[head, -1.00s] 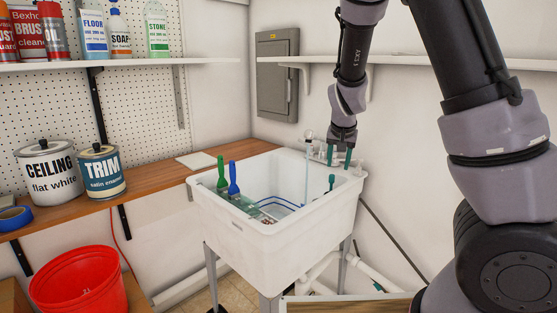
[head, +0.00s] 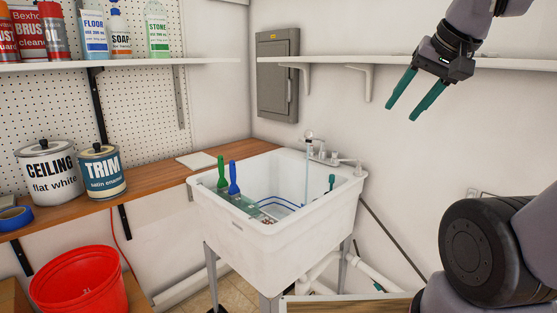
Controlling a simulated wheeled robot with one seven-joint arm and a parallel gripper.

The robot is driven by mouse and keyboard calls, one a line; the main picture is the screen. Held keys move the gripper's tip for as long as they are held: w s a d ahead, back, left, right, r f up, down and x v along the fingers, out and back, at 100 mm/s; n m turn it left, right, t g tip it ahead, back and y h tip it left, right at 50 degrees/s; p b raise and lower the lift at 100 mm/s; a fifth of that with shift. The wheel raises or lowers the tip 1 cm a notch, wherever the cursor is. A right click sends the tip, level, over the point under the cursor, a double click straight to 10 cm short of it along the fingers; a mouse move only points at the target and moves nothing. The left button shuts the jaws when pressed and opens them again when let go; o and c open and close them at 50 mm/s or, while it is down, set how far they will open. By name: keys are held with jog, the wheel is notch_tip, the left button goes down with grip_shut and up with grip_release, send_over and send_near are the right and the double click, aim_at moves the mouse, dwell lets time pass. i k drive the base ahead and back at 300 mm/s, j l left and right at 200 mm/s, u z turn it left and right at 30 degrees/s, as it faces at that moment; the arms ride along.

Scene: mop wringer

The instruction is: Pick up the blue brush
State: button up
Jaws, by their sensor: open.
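The blue brush (head: 234,180) stands in the white utility sink (head: 268,231), its blue handle rising above the rim at the left. A green-handled brush (head: 222,172) stands right beside it on the left. The lower parts of both are partly hidden by the sink's front wall. My gripper (head: 411,99) is at the upper right, above and to the right of the sink. Its two teal fingers are apart with nothing between them, well away from the blue brush.
A faucet (head: 330,155) stands at the sink's back edge. A wooden counter (head: 140,184) holds paint cans (head: 103,172) on the left. A red bucket (head: 78,283) is at lower left. A shelf (head: 440,61) runs along the right wall, close behind my gripper.

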aim_at(234, 193)
jog(key=i+j+u, duration=0.15)
jog(key=u, duration=0.25)
jog(key=i+u, duration=0.35)
